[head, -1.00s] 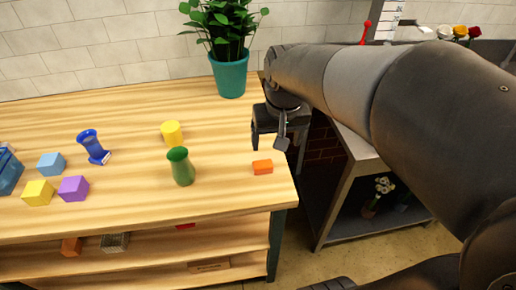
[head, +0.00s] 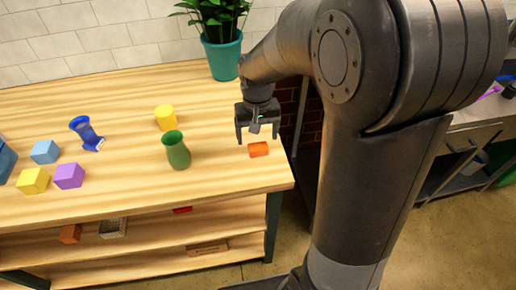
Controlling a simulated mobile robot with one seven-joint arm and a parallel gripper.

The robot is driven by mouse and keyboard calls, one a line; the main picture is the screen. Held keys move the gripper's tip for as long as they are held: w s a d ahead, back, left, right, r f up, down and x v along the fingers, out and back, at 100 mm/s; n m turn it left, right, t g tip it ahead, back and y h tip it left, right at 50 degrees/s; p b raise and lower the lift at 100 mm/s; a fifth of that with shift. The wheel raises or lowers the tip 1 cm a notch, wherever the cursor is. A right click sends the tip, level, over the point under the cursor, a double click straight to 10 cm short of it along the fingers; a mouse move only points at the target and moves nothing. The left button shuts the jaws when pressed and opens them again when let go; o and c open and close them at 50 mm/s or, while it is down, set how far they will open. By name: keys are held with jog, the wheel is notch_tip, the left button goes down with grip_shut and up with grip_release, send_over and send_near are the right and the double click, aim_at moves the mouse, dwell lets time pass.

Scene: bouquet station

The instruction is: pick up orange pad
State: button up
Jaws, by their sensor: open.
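The orange pad (head: 259,149) is a small flat block lying on the wooden table near its right edge. My gripper (head: 257,135) is open and empty. It points down with its fingers apart, just above and behind the pad in the head view. I cannot tell the exact height of the fingertips over the table.
A green vase (head: 177,152) and a yellow cylinder (head: 165,118) stand left of the pad. A blue vase (head: 84,132) and several cubes are farther left. A potted plant (head: 222,57) stands behind my gripper. The table ends just right of the pad.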

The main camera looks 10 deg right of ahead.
aim_at(258, 146)
notch_tip(258, 146, down, 5)
jog(key=shift+d, duration=0.1)
jog(key=shift+c, duration=0.4)
jog(key=c, duration=1)
jog(key=shift+r, duration=0.15)
